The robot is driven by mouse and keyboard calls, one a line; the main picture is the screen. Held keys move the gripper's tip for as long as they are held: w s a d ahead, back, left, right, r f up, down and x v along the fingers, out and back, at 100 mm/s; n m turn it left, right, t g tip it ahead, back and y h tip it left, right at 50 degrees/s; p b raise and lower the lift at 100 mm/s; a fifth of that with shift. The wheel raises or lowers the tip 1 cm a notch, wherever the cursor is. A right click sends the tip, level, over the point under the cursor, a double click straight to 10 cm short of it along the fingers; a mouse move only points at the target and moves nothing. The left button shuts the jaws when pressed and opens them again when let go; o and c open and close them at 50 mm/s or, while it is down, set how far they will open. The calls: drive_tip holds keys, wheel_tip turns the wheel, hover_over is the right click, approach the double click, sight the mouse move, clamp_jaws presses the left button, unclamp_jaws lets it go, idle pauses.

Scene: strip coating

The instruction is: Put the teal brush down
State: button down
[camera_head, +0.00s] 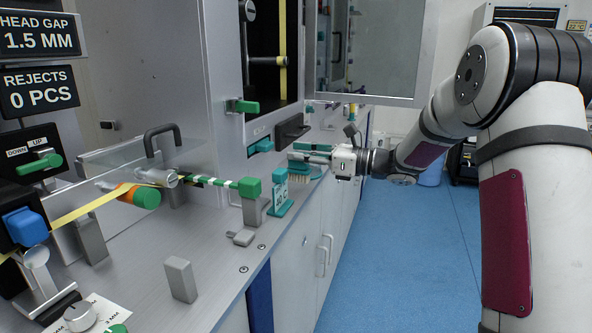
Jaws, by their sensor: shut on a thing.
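My gripper (308,155) reaches in from the right, low over the far end of the metal bench. It is shut on the teal brush (299,178), whose tan bristles point down below the fingers. Much of the brush is hidden by the fingers, and I cannot tell whether the bristles touch the surface. A teal upright holder (280,194) with white lettering stands just in front and to the left of the brush.
A green block (251,188) ends a striped green-and-white bar beside the holder. A black box-like part (292,130) juts from the machine behind the gripper. A small metal block (181,279) stands on the near bench (225,280). Blue floor (400,240) lies open to the right.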

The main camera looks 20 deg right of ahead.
sight(297, 166)
drive_tip(key=shift+w+a, duration=0.4)
drive_tip(key=f, duration=0.1)
drive_tip(key=f+b, duration=0.1)
drive_tip(key=f, duration=0.1)
drive_tip(key=shift+w+a+f+b, duration=0.15)
drive_tip(key=shift+w+f+b, duration=0.15)
drive_tip(key=shift+f, duration=0.1)
drive_tip(key=shift+r, duration=0.1)
drive_tip(key=c, duration=1.4)
unclamp_jaws()
drive_tip(key=shift+o, duration=0.2)
drive_tip(key=shift+s+d, duration=0.15)
drive_tip(key=shift+d, duration=0.05)
drive_tip(key=p+v, duration=0.2)
drive_tip(key=v, duration=0.9)
drive_tip(key=shift+s+d, duration=0.2)
drive_tip(key=shift+d, duration=0.05)
